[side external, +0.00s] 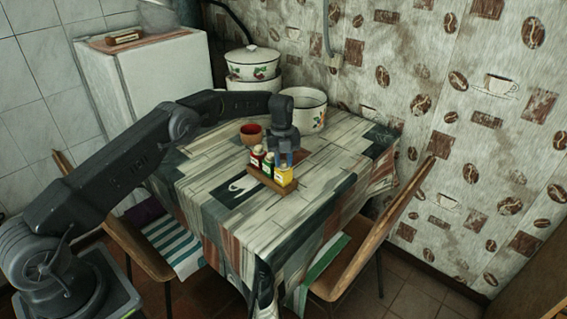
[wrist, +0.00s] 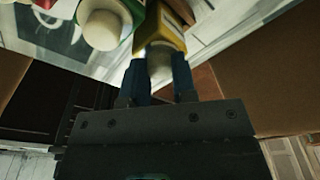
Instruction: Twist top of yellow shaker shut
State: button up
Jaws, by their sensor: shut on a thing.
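The yellow shaker (side external: 284,177) stands upright at the right end of a row of shakers in a small wooden tray (side external: 265,182) on the table. My gripper (side external: 284,160) points down from above, right at the shaker's top. In the wrist view, the yellow shaker (wrist: 170,32) shows beyond my gripper (wrist: 160,72), whose blue fingers are closed around its pale top (wrist: 159,60). The fingers partly hide the top, so I cannot tell how far it is screwed on.
A green shaker (side external: 268,165) and a red shaker (side external: 257,157) stand beside the yellow one. A reddish-brown cup (side external: 251,134) stands behind. White enamel pots (side external: 252,64) are at the back. The table's front half (side external: 270,230) is clear. Chairs stand around it.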

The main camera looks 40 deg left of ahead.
jog(key=shift+m, duration=0.3)
jog(key=m, duration=0.4)
jog(key=o, duration=1.2)
jog(key=shift+r, duration=3.55)
